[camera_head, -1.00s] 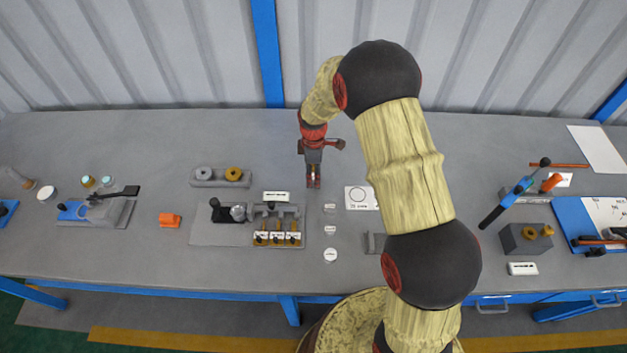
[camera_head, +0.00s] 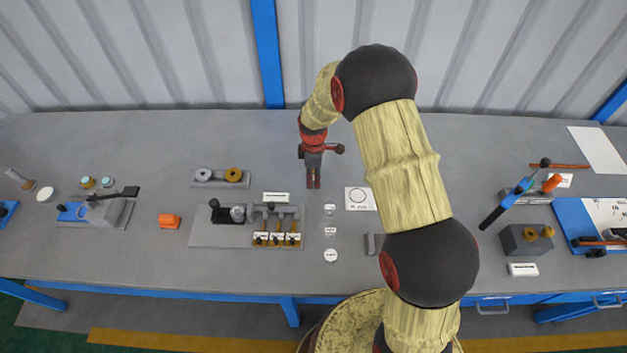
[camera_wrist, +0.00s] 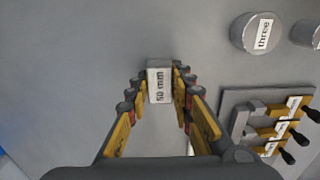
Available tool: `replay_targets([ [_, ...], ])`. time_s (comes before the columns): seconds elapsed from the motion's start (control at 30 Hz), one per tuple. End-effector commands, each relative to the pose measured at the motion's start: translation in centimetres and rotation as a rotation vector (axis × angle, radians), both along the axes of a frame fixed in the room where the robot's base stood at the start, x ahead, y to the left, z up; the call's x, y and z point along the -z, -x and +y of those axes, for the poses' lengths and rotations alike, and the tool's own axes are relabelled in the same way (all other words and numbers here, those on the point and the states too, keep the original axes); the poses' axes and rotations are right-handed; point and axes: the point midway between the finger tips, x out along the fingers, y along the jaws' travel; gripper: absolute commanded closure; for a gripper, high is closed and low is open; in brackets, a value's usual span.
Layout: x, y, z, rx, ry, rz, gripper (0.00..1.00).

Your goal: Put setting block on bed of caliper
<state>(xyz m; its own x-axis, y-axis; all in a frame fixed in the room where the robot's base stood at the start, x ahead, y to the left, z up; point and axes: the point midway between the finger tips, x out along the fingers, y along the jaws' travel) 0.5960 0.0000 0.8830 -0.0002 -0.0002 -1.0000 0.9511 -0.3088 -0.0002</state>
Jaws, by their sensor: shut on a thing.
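A small pale grey block marked "50 mm" (camera_wrist: 159,82) is between the fingers of my gripper (camera_wrist: 160,92) in the wrist view, and I take it to be the setting block. The fingers are shut on its two sides. In the head view my gripper (camera_head: 313,184) points down over the bench, right of the fixture plate; the block is too small to make out there. I cannot tell surely which thing is the caliper. A grey plate (camera_head: 205,236) carries a black-and-grey device (camera_head: 224,213) and a bracket with several yellow levers (camera_head: 277,238).
Several round white-labelled pieces stand in a column, one of them (camera_head: 330,255) nearest the front. A white card with a circle (camera_head: 358,199) lies right of my gripper. Bare bench lies behind my gripper.

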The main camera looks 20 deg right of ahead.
Motion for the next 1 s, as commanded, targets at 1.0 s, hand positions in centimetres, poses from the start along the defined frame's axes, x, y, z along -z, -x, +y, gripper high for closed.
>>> replay_targets([
  [1.0, -5.6, 1.8, 0.6, -0.001, 0.0, -0.002, 1.0],
])
